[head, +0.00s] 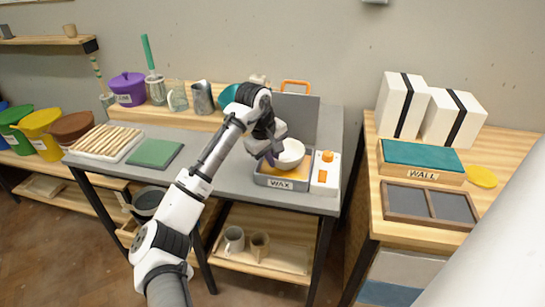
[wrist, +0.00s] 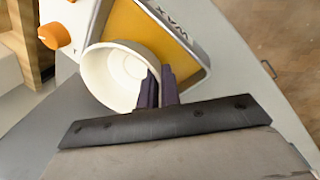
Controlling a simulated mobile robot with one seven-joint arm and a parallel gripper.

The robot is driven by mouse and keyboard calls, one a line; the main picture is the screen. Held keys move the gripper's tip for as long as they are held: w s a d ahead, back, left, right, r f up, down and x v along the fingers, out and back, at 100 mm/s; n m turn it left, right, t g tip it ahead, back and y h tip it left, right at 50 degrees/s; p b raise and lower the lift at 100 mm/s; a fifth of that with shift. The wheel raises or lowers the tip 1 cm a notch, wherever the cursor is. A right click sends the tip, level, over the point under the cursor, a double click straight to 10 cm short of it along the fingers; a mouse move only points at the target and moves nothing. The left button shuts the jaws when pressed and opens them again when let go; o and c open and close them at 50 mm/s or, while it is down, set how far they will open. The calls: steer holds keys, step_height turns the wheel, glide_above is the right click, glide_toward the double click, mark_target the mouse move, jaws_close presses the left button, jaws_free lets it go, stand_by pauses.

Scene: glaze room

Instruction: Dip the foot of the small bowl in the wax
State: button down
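The small bowl (head: 290,155) is white and sits at my gripper (head: 271,158), over the wax tray (head: 283,184), a grey box labelled WAX with yellow-orange wax inside. In the wrist view the bowl (wrist: 122,76) has its inside facing the camera. The dark fingers of my gripper (wrist: 158,86) are closed on its near wall, one inside and one outside the rim. The orange wax (wrist: 150,35) shows behind the bowl. The bowl's foot is hidden in both views, so I cannot tell whether it touches the wax.
A white control box with orange knobs (head: 325,173) adjoins the wax tray on the right. A grey panel with an orange handle (head: 296,87) stands behind it. A green pad (head: 155,153) and a rack of wooden sticks (head: 107,142) lie to the left on the grey table.

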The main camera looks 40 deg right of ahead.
steer(key=shift+f, duration=0.85)
stand_by(0.6)
steer(key=shift+r, duration=0.1)
stand_by(1.0)
steer(key=shift+r+p, duration=1.45)
steer(key=shift+p, duration=0.5)
step_height(320, 180, up, 7)
steer(key=p, duration=0.7)
steer(key=shift+p, duration=0.35)
